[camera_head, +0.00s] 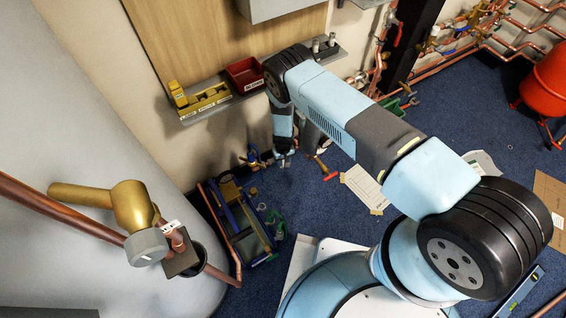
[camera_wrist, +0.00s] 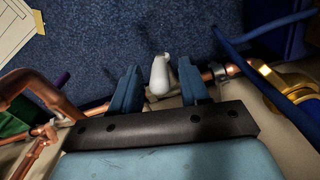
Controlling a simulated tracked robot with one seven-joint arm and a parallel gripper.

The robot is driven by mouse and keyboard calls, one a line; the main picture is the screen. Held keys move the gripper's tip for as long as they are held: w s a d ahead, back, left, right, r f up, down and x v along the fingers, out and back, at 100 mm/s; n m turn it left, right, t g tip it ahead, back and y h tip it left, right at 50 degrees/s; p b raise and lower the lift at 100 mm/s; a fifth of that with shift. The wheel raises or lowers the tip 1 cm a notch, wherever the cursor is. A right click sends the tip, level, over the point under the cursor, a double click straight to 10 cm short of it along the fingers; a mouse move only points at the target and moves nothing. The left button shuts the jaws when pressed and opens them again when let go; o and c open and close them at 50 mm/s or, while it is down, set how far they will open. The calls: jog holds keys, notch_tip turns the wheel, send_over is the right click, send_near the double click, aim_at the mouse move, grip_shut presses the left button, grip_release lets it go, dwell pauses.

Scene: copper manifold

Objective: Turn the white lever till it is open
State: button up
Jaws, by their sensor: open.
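In the wrist view, a white lever (camera_wrist: 160,74) stands out from a copper pipe along the wall. My gripper (camera_wrist: 158,82) is open, with one blue finger on each side of the lever. The left finger is apart from the lever; on the right the gap is narrow, and I cannot tell whether that finger touches it. In the head view, my gripper (camera_head: 286,158) reaches down beside the wall, and I cannot make out the white lever there.
In the wrist view, copper pipe (camera_wrist: 42,92) runs at the left and a brass fitting (camera_wrist: 292,88) with blue parts stands at the right. In the head view, a blue toolbox (camera_head: 240,222) and a paper sheet (camera_head: 365,186) lie on the blue carpet. A shelf holds a red bin (camera_head: 244,74).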

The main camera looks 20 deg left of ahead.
jog(key=shift+f, duration=0.65)
grip_shut()
dwell(0.4)
